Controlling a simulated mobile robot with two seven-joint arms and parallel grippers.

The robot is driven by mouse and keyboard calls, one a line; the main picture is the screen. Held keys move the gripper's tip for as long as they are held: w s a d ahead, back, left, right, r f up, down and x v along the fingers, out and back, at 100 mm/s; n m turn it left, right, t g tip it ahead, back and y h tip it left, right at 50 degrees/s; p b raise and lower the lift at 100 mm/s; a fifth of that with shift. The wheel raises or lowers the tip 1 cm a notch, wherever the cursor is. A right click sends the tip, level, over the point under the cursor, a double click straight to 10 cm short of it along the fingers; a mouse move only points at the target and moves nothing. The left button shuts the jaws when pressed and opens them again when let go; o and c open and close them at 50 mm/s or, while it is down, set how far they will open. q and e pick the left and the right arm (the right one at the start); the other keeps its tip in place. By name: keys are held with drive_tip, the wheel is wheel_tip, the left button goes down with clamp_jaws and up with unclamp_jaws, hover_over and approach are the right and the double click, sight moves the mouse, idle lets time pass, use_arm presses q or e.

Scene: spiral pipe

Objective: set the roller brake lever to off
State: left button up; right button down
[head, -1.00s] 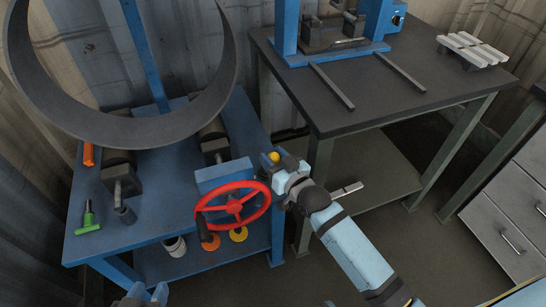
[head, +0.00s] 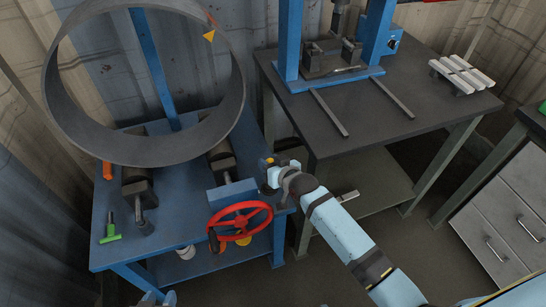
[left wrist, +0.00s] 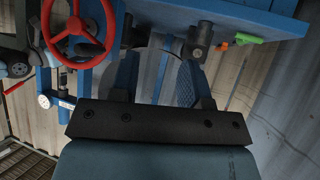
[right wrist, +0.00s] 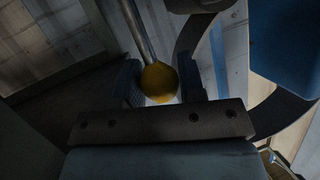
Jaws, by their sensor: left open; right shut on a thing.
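The roller brake lever is a metal rod with a yellow ball knob (right wrist: 159,82). My right gripper (right wrist: 160,88) is shut on the knob, with one finger on each side. In the head view my right gripper (head: 272,172) is at the right side of the blue roller bench (head: 178,195), just above and right of the red handwheel (head: 240,221); it hides most of the lever. My left gripper (head: 160,298) is at the bottom edge of the head view, in front of the bench. In the left wrist view it is open and empty, facing the bench underside.
A large grey ring (head: 55,95) stands over the two rollers of the bench. A green-handled tool (head: 110,235) and an orange-handled one (head: 107,170) lie at its left. A dark table (head: 400,115) with a blue press stands right, and grey drawers (head: 495,215) further right.

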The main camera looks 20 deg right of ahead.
drive_tip(key=w+f+g+p, duration=0.1)
drive_tip(key=w+g+p, duration=0.3)
drive_tip(key=w, duration=0.3)
drive_tip(key=shift+a+f+m+h+p, duration=0.2)
drive_tip(key=shift+m+h+p, duration=0.2)
drive_tip(key=shift+p, duration=0.2)
drive_tip(key=shift+d, duration=0.1)
drive_tip(key=c, duration=0.7)
unclamp_jaws()
drive_tip(key=shift+w, duration=0.15)
drive_tip(key=shift+c, duration=0.2)
drive_tip(key=p+v, duration=0.1)
drive_tip(key=v, duration=1.2)
drive_tip(key=shift+r+p, duration=0.35)
drive_tip(key=shift+r, duration=0.05)
